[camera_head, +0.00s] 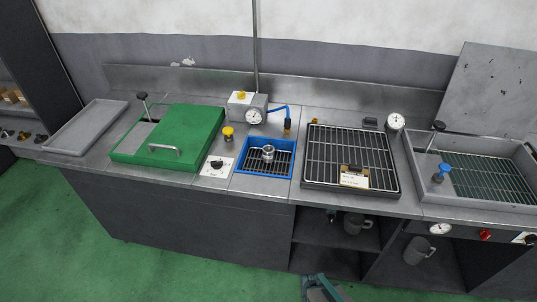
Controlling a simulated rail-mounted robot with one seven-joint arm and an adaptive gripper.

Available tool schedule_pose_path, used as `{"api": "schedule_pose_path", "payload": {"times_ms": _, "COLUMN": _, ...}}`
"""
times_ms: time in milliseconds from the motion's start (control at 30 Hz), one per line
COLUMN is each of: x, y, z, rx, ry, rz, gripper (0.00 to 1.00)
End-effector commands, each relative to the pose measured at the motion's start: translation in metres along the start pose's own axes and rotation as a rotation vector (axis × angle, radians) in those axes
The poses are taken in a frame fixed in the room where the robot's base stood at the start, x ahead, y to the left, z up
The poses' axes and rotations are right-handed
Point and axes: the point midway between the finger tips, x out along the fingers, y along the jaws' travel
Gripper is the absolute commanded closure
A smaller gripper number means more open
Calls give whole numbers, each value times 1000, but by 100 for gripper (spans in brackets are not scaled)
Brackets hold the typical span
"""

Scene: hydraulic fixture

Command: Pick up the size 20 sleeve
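A small silver ring-shaped metal part (268,153) stands in the blue-rimmed tray (264,173) in the middle of the bench. It could be a sleeve, but no size marking is readable. Several small metal and brass-coloured parts (24,135) lie on a shelf at the far left, too small to tell apart. I cannot tell which piece is size 20. My gripper is not recognisable in this view. A teal and grey piece shows at the bottom edge, and I cannot tell whether it belongs to my arm.
A grey tray (86,127), a green lidded unit (172,136), a black-framed grate (350,150) with a label and a steel basin (478,178) line the bench (200,208). Gauges, knobs and a yellow button stand up between them. Grey mugs (357,223) sit on the shelves below.

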Motion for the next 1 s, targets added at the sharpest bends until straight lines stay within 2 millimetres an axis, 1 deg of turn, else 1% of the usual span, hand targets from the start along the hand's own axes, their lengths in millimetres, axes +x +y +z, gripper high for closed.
{"api": "schedule_pose_path", "payload": {"times_ms": 133, "x": 0, "y": 0, "z": 0, "rx": 0, "ry": 0, "rz": 0, "gripper": 100}}
{"api": "schedule_pose_path", "payload": {"times_ms": 167, "x": 0, "y": 0, "z": 0, "rx": 0, "ry": 0, "rz": 0, "gripper": 97}}
{"api": "schedule_pose_path", "payload": {"times_ms": 200, "x": 0, "y": 0, "z": 0, "rx": 0, "ry": 0, "rz": 0, "gripper": 90}}
{"api": "schedule_pose_path", "payload": {"times_ms": 267, "x": 0, "y": 0, "z": 0, "rx": 0, "ry": 0, "rz": 0, "gripper": 80}}
{"api": "schedule_pose_path", "payload": {"times_ms": 300, "x": 0, "y": 0, "z": 0, "rx": 0, "ry": 0, "rz": 0, "gripper": 73}}
{"api": "schedule_pose_path", "payload": {"times_ms": 633, "x": 0, "y": 0, "z": 0, "rx": 0, "ry": 0, "rz": 0, "gripper": 18}}
{"api": "schedule_pose_path", "payload": {"times_ms": 900, "x": 0, "y": 0, "z": 0, "rx": 0, "ry": 0, "rz": 0, "gripper": 18}}
{"api": "schedule_pose_path", "payload": {"times_ms": 1000, "x": 0, "y": -2, "z": -6, "rx": -10, "ry": 12, "rz": 1, "gripper": 18}}
